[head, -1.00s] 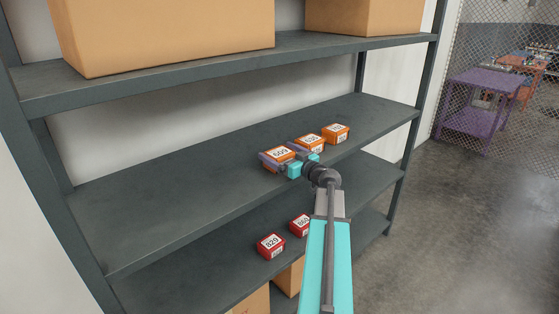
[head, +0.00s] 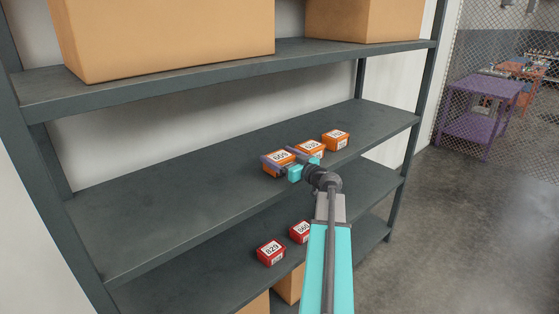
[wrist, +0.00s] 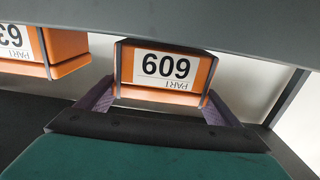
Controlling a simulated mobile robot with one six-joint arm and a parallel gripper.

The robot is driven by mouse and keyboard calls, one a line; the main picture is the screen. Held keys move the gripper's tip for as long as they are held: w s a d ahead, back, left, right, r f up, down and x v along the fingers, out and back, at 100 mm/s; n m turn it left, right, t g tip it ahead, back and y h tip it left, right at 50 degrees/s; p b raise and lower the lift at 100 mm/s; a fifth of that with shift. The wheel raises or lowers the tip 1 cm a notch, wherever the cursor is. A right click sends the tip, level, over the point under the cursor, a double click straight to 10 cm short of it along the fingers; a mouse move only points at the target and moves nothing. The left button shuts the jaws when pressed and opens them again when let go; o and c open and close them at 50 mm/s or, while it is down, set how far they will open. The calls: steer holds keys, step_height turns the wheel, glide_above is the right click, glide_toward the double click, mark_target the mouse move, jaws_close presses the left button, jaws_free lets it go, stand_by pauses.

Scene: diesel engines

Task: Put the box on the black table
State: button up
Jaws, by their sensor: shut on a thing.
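An orange box labelled 609 (head: 276,168) is at the middle shelf in the head view, at the near end of a row of orange boxes. It also shows in the wrist view (wrist: 165,72), with a purple finger on each side. My gripper (head: 281,163) is shut on this box. Whether the box's underside is clear of the shelf is hard to tell. No black table shows in either view.
Two more orange boxes, one close beside the held box (head: 313,150) and one farther right (head: 336,140), stand on the middle shelf (head: 170,205). Red boxes (head: 271,252) sit on the shelf below. Large cartons (head: 165,40) fill the upper shelf. A purple table (head: 485,88) stands behind mesh; open floor lies right.

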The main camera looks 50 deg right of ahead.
step_height(320, 180, up, 2)
steer(key=shift+r+b, duration=0.15)
steer(key=shift+b, duration=0.15)
steer(key=s+a+b, duration=0.4)
steer(key=s+a, duration=0.3)
steer(key=s, duration=0.1)
steer(key=shift+s+r, duration=0.2)
steer(key=shift+r, duration=0.2)
steer(key=s+a+b, duration=0.1)
steer(key=s+b, duration=0.1)
steer(key=b, duration=0.9)
steer(key=shift+a, duration=0.3)
steer(key=shift+s+a+r+b, duration=0.2)
steer(key=shift+s+a+b, duration=0.3)
steer(key=shift+b, duration=0.1)
steer(key=shift+s+a+r+b, duration=0.2)
steer(key=shift+s+a+b, duration=0.2)
steer(key=shift+b, duration=0.2)
steer(key=shift+s, duration=0.2)
